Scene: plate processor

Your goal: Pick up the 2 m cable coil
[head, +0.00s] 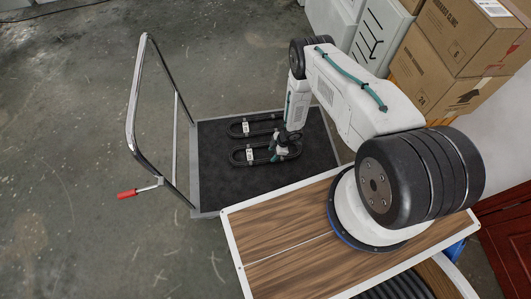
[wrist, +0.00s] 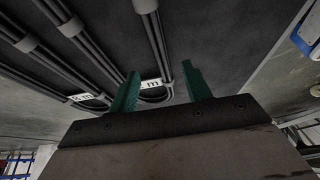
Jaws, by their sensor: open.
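Two black cable coils lie side by side on the cart's dark deck in the head view, a rear coil (head: 239,132) and a front coil (head: 236,158). Each is a long loop with white tags. My gripper (head: 281,152) is over the right part of the front coil and hides some of it. In the wrist view my gripper (wrist: 160,68) is open, its teal fingers apart, with one coil's rounded end (wrist: 155,97) showing between them. That coil's label (wrist: 150,84) is partly covered by a finger. The other coil's label (wrist: 85,97) ends in "m"; its digit is unclear.
The flat cart (head: 205,185) has a metal push handle (head: 133,100) on its left and a red-ended lever (head: 127,193). Cardboard boxes (head: 455,35) and white cabinets (head: 380,30) stand at upper right. The concrete floor to the left is clear.

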